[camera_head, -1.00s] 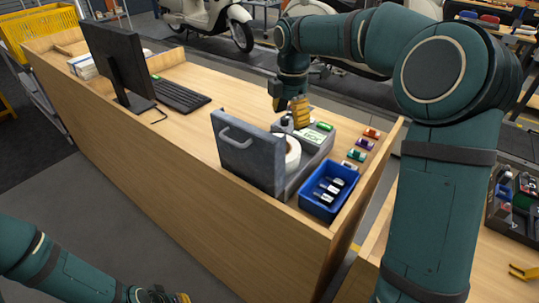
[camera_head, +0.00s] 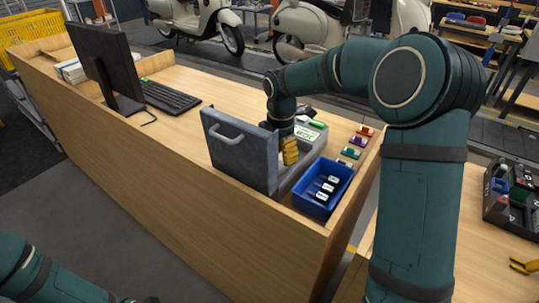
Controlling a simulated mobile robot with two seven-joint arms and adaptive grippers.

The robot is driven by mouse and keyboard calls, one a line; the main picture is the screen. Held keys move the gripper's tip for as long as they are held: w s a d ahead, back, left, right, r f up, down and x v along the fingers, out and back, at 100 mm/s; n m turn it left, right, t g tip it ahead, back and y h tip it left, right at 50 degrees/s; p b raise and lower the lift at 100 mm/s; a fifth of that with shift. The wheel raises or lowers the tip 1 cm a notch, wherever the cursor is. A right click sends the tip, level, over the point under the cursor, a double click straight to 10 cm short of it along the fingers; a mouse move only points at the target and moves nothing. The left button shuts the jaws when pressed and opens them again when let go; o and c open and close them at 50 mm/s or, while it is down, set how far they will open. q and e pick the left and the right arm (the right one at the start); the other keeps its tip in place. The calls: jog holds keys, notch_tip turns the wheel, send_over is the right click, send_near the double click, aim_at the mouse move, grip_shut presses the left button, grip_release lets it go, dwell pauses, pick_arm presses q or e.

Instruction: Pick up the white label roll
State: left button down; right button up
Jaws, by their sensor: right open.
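The grey label printer (camera_head: 312,154) stands on the wooden desk with its big handled lid (camera_head: 238,150) raised. My right gripper (camera_head: 290,153), with yellow fingers, points down into the printer just right of the lid. It is open. The white label roll cannot be made out now; the gripper and lid cover the spot where it showed earlier. Whether the fingers touch the roll cannot be seen. Of my left arm only a link shows at the bottom left; its gripper is out of view.
A blue bin (camera_head: 323,187) with several dark, white-labelled items stands close beside the printer. Small coloured items (camera_head: 358,141) lie at the desk's right. A monitor (camera_head: 106,69) and keyboard (camera_head: 165,97) stand left, with bare desk between.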

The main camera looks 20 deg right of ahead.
notch_tip(320, 180, down, 2)
jog(key=shift+f, duration=0.25)
grip_shut()
jog(key=shift+r, duration=0.1)
